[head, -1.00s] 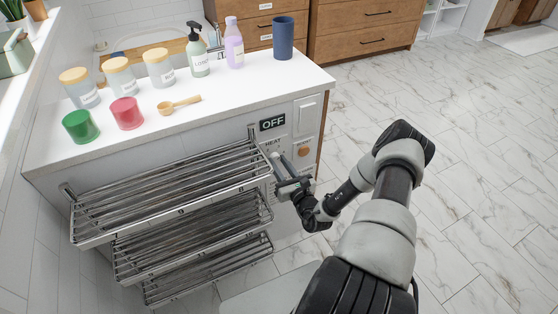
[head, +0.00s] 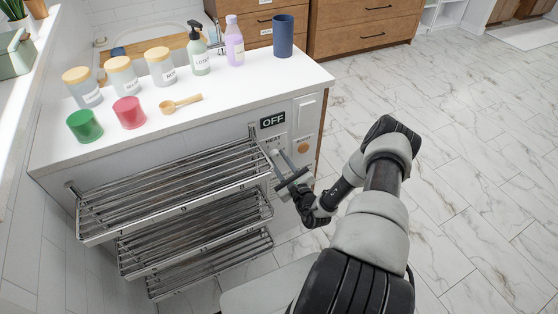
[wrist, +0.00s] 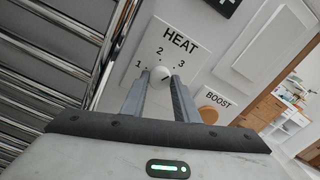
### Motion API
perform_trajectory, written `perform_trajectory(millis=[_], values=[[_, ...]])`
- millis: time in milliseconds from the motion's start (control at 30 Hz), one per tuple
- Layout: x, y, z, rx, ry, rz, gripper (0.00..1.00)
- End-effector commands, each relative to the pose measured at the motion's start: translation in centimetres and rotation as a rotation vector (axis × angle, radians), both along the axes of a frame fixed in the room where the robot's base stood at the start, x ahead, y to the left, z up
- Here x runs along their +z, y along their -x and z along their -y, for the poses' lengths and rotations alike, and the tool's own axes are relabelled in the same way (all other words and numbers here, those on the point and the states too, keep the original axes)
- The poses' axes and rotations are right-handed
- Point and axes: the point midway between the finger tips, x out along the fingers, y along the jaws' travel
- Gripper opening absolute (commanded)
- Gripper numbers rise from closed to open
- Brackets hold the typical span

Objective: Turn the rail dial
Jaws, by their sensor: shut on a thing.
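The rail dial is a small round white knob (wrist: 160,74) below the word HEAT in the wrist view, with the numbers 1, 2 and 3 around it. A short dark mark shows on its face, but I cannot tell which number it points to. My gripper (wrist: 160,84) is shut on the dial, with one finger on each side. In the head view my gripper (head: 280,160) reaches the front panel below the HEAT label and hides most of the dial. A display (head: 272,121) above it reads OFF.
The metal towel rail (head: 175,190) stands close to the left of my gripper. A round wooden BOOST knob (head: 303,147) and a white switch plate (head: 306,110) are to the right. Jars, cups and bottles stand on the white counter (head: 220,95). The floor at right is clear.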

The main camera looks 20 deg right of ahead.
Motion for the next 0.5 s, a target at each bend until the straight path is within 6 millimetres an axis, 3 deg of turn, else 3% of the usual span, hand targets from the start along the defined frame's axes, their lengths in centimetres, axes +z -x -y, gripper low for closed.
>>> perform_trajectory(millis=[300,333,433,500], values=[[-0.11,0.1,0.0,-0.001,-0.001,-0.002,0.05],[-0.11,0.1,0.0,-0.001,-0.001,-0.002,0.31],[-0.09,0.08,-0.01,-0.001,-0.001,-0.002,0.46],[-0.08,0.07,0.0,0.0,-0.001,-0.001,0.46]])
